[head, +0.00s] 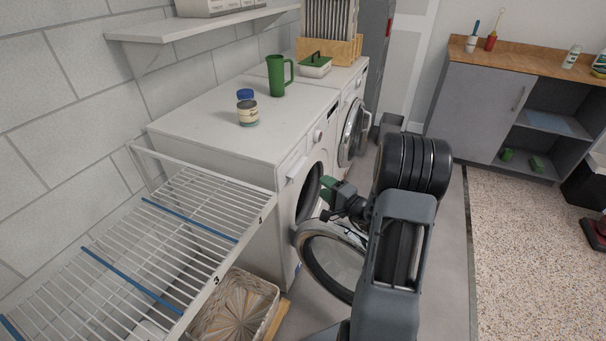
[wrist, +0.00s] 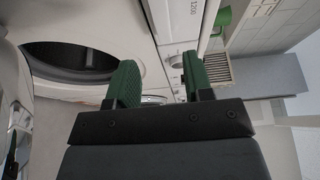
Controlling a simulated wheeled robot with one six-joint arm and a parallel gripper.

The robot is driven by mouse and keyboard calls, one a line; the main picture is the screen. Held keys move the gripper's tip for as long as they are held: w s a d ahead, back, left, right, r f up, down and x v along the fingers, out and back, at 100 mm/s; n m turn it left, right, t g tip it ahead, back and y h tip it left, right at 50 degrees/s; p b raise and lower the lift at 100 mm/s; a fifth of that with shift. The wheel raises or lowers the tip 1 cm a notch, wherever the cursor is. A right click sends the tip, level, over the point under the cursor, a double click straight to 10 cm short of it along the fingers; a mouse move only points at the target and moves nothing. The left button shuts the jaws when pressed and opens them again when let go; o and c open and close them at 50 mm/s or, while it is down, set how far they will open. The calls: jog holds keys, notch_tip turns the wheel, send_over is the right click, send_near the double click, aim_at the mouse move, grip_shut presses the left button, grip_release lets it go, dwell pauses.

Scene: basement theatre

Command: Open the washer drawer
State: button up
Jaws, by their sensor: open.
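The near white washer (head: 230,135) stands against the wall with its round door (head: 335,262) swung open, showing a dark drum opening (head: 309,192). Its drawer front (head: 297,168) is at the left end of the top panel and looks shut. My gripper (head: 327,187) is in front of the washer, near the drum opening and below the panel, apart from the drawer. In the wrist view the green fingers (wrist: 160,82) are spread with nothing between them.
A white wire rack (head: 190,225) and a basket (head: 236,305) are at left. The open door hangs below my arm.

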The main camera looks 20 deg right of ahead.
aim_at(301, 171)
jog(key=x, duration=1.1)
jog(key=shift+s+f, duration=0.15)
grip_shut()
